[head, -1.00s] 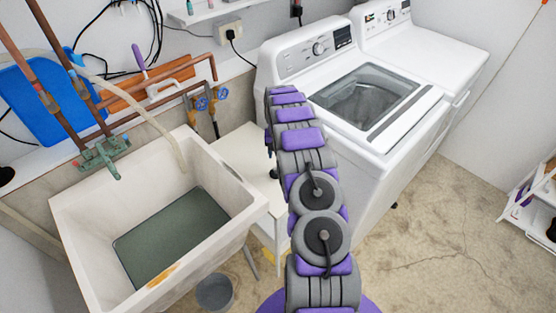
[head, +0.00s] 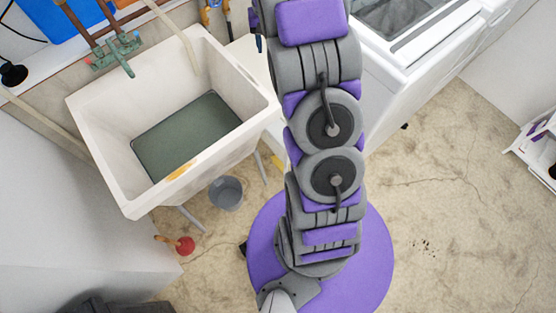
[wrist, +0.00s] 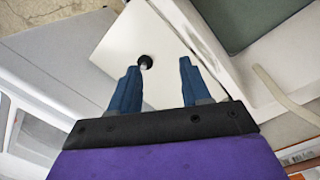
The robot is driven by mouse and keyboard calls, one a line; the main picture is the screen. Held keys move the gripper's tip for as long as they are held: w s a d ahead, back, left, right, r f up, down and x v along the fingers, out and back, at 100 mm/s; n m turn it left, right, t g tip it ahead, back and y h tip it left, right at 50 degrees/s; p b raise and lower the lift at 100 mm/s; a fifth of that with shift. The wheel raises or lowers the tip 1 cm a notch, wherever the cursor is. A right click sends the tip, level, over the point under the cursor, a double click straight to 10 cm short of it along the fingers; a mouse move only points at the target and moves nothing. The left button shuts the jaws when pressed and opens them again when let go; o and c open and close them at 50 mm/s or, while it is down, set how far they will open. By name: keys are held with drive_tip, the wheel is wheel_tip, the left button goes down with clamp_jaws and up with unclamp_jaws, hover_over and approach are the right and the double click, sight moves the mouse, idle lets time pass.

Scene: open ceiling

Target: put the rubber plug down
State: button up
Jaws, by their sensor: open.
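The rubber plug (wrist: 146,62) is a small black round piece with a pale lower part. In the wrist view it shows against the white tabletop (wrist: 120,48), just beyond the left fingertip; I cannot tell whether it touches that finger. My gripper (wrist: 159,68) has two blue fingers spread apart, with nothing between them but the white top behind. In the head view my arm hides the plug, and my gripper is not visible.
The utility sink (head: 92,150) stands left of my arm, with a grey bucket (head: 226,193) below it. A red plunger (head: 184,245) lies on the floor. The washing machine (head: 400,60) is at the right. The floor (head: 440,180) on the right is mostly clear.

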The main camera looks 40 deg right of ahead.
drive_tip(key=s+a+r+n, duration=0.2)
drive_tip(key=s+a+r, duration=0.3)
drive_tip(key=s+a, duration=0.4)
drive_tip(key=s+a+r+n, duration=0.1)
drive_tip(key=s+a+r, duration=0.5)
drive_tip(key=s, duration=0.4)
drive_tip(key=s+a+n, duration=0.1)
drive_tip(key=s+a, duration=0.2)
drive_tip(key=s, duration=0.6)
drive_tip(key=s+a+f+n+g, duration=0.1)
drive_tip(key=s+a, duration=0.3)
drive_tip(key=s, duration=0.4)
drive_tip(key=shift+s+f+n, duration=0.3)
drive_tip(key=shift+s+n, duration=0.1)
drive_tip(key=shift+n, duration=0.1)
